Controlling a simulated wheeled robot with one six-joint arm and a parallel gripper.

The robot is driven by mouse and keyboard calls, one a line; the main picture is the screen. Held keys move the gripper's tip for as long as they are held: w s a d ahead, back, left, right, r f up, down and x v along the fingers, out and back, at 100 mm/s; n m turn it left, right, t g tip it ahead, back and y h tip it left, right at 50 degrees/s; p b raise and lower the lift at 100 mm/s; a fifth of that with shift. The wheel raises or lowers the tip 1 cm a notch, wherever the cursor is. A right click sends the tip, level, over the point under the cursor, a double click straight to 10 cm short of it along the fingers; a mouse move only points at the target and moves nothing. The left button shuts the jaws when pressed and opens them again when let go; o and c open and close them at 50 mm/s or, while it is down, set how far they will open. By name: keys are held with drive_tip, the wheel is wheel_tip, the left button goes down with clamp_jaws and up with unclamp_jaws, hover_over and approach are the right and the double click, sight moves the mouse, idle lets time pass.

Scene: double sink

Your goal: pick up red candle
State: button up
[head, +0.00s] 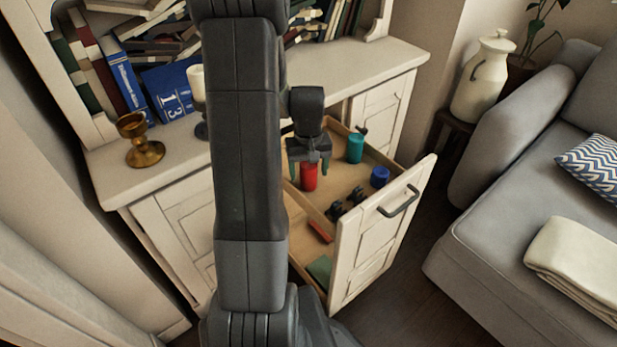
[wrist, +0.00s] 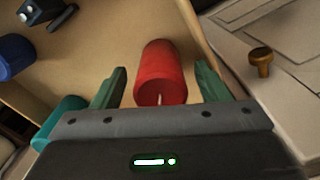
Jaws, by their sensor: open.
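The red candle (head: 309,177) stands in the open drawer (head: 347,262) of the white cabinet, near the drawer's left side. In the wrist view the red candle (wrist: 160,72) shows its wick end toward my gripper. My gripper (head: 309,170) is above the candle and open, with its green fingertips pointing down. In the wrist view the fingers of my gripper (wrist: 160,88) lie on either side of the candle, with a visible gap on each side. The far end of the candle and its base are partly hidden.
The drawer also holds a teal candle (head: 355,148), a blue cylinder (head: 379,177), small dark objects (head: 336,207) and a red block (head: 320,232). The drawer front with its handle (head: 398,201) stands out into the room. A brass goblet (head: 139,140) and books stand on the cabinet top.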

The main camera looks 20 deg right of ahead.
drive_tip(key=shift+f, duration=0.65)
